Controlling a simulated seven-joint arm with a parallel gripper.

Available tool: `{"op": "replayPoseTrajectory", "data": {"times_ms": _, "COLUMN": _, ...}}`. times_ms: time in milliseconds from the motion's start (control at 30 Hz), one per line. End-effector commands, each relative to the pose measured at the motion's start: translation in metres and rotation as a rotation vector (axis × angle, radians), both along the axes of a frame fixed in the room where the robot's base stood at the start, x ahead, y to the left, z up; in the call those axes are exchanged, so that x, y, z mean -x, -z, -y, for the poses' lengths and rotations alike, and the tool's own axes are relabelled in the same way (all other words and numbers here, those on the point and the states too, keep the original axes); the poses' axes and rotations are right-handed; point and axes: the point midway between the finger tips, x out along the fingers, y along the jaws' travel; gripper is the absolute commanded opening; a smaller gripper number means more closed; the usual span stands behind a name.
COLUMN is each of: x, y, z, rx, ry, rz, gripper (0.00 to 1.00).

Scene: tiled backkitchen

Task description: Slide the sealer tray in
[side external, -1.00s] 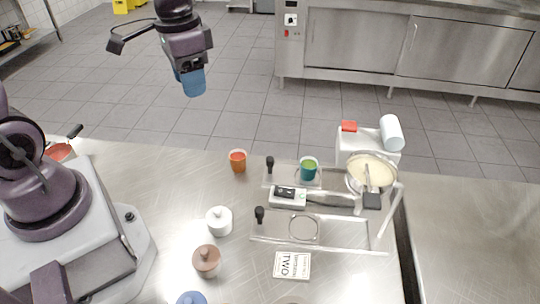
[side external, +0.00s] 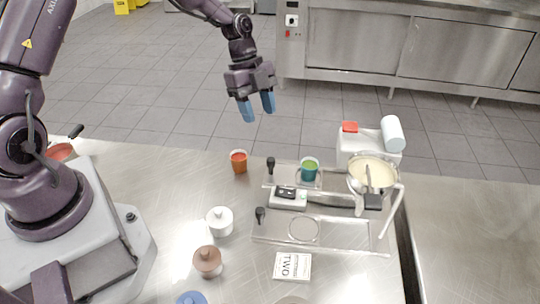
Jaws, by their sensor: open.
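A metal sealer stands on the steel counter with two flat trays. The front tray (side external: 275,230) has an empty round opening and a black knob handle (side external: 260,214) at its left end. The rear tray (side external: 283,176) has a similar black knob (side external: 270,165), and a green cup (side external: 309,168) sits at its right part. A grey-white control box (side external: 288,198) with a dark display lies between them. My gripper (side external: 259,110) is open and empty, with blue fingers pointing down, held in the air beyond the counter's back edge, apart from both knobs.
An orange-red cup (side external: 239,161) stands left of the rear knob. A white lidded jar (side external: 219,221) and a brown one (side external: 208,261) stand left of the front tray. A bowl of pale contents (side external: 372,170) is at the sealer's right. A printed card (side external: 292,266) lies in front.

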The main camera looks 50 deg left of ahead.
Motion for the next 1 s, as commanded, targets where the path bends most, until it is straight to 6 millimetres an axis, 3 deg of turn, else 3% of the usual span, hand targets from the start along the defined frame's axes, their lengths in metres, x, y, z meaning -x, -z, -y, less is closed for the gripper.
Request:
{"op": "replayPoseTrajectory", "data": {"times_ms": 500, "x": 0.001, "y": 0.092, "z": 0.038, "rx": 0.000, "ry": -0.003, "rz": -0.004, "gripper": 0.47}}
{"op": "replayPoseTrajectory", "data": {"times_ms": 700, "x": 0.000, "y": 0.106, "z": 0.044, "rx": -0.001, "ry": -0.004, "rz": -0.002, "gripper": 0.47}}
{"op": "replayPoseTrajectory", "data": {"times_ms": 1000, "x": 0.000, "y": 0.108, "z": 0.045, "rx": -0.001, "ry": -0.004, "rz": -0.002, "gripper": 0.47}}
